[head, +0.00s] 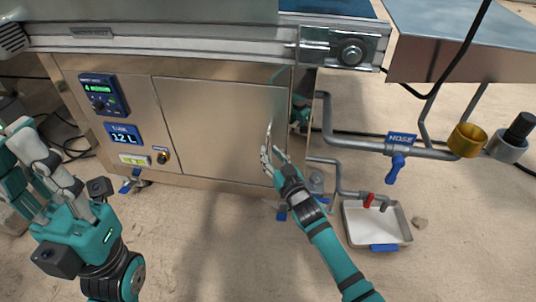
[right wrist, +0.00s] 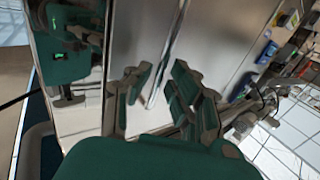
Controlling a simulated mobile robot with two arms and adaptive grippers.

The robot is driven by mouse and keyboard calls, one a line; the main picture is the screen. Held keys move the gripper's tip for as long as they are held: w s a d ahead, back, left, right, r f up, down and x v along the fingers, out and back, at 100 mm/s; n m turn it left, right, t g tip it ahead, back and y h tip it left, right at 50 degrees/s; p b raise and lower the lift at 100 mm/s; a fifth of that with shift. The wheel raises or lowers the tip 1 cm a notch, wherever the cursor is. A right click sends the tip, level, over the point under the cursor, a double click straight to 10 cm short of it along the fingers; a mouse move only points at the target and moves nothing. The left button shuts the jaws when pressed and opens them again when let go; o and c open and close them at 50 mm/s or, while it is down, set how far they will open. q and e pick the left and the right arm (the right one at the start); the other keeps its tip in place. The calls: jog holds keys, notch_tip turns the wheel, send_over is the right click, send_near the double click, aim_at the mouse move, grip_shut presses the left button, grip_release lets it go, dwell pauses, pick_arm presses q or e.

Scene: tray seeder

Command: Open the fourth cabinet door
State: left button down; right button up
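A steel cabinet door (head: 215,130) fills the right part of the cabinet front under the conveyor and looks shut. No number shows on it. A thin upright bar handle (right wrist: 170,50) runs down the steel face in the right wrist view. My right gripper (head: 272,156) is at the door's right edge, fingers pointing up at the panel. In the right wrist view its two fingers (right wrist: 160,90) stand apart, one on each side of the bar's lower end. Contact with the bar cannot be told. My left gripper (head: 28,155) is raised at the left, fingers apart and empty.
Pipes with a blue valve (head: 396,165) and a white tray (head: 350,232) stand right of the cabinet. The floor in front is clear.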

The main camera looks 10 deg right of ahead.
jog(key=shift+b+x, duration=0.4)
jog(key=shift+x, duration=1.05)
jog(key=shift+c, duration=0.4)
grip_shut()
